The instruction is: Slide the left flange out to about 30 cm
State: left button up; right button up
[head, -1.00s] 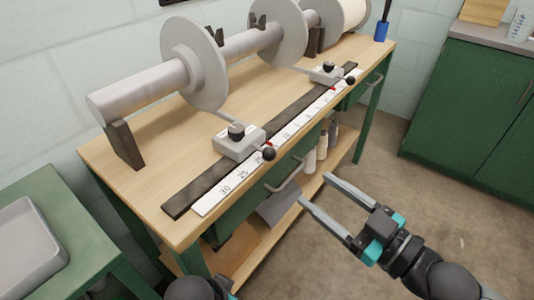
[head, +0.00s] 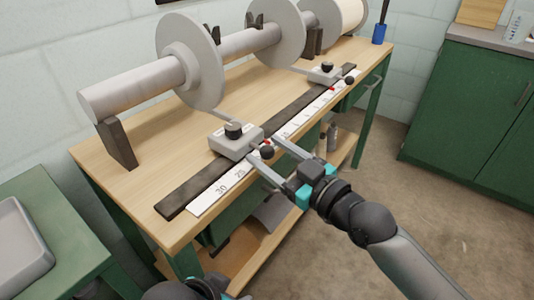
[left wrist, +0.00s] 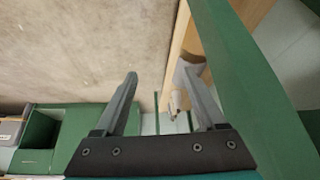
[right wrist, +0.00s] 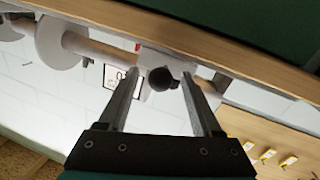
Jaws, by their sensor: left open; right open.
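The left flange (head: 190,62) is a grey disc on the long shaft (head: 130,92). An arm links it to a grey slider block (head: 234,141) with a black top knob and a black ball handle (head: 267,152). The block sits on the dark rail, just up from the 25 mark of the white scale (head: 207,201). My right gripper (head: 262,160) is open, its fingers on either side of the ball handle. In the right wrist view the ball (right wrist: 161,79) shows between the fingertips. My left gripper (left wrist: 165,80) is open and empty, low beside green furniture.
The other flange (head: 277,33) has its own slider block (head: 324,73) farther along the rail. A green side table with a grey tray (head: 22,245) stands at the left. A drawer handle and lower shelf lie below the bench front. Open floor is at the right.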

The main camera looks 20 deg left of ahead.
jog(key=shift+w+a, duration=0.3)
jog(key=shift+a, duration=0.15)
grip_shut()
dwell(0.4)
dwell(0.9)
